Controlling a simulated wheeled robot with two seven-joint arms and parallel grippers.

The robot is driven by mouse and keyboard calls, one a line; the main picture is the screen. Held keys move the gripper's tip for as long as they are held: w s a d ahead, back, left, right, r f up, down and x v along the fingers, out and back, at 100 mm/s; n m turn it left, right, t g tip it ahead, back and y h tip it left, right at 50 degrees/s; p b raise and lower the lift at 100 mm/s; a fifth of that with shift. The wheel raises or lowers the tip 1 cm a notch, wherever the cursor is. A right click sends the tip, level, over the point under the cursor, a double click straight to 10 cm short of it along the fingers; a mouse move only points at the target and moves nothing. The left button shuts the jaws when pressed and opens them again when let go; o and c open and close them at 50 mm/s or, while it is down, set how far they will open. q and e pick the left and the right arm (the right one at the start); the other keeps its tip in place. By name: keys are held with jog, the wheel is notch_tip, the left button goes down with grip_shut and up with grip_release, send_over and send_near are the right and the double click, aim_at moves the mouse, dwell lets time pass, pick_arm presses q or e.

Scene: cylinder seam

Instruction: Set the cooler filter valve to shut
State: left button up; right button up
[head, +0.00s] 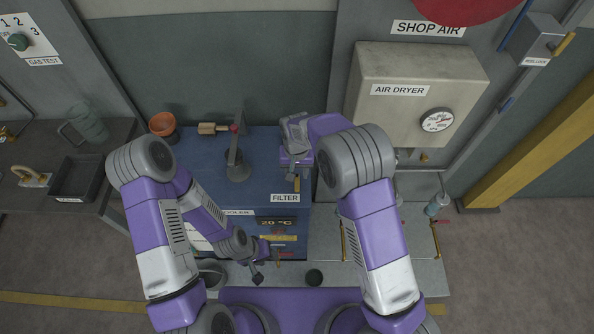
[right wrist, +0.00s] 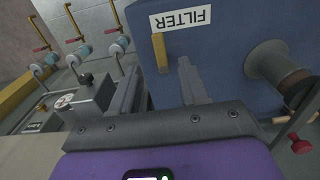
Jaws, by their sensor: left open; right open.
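The cooler is a blue cabinet (head: 262,150) with a FILTER label (head: 285,198) on its front top edge. The filter valve's yellow handle (head: 297,184) sits just above that label. In the right wrist view the handle (right wrist: 160,52) lies beside the upside-down label (right wrist: 180,18), its length running up and down the picture. My right gripper (head: 296,168) is over the cooler at the handle; its open fingers (right wrist: 160,85) stand on either side of the handle's line. Contact cannot be told. My left gripper (head: 258,274) is open and empty, low in front of the cooler.
A post with a red knob (head: 234,128) rises from the cooler top, near my right gripper. An orange pot (head: 162,124) and a wooden-handled item (head: 210,128) stand behind. The AIR DRYER box (head: 420,100) is at right. Several yellow-handled valves (right wrist: 75,20) show in the right wrist view.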

aim_at(297, 186)
notch_tip(297, 186, down, 7)
jog(key=shift+s, duration=0.1)
dwell(0.3)
grip_shut()
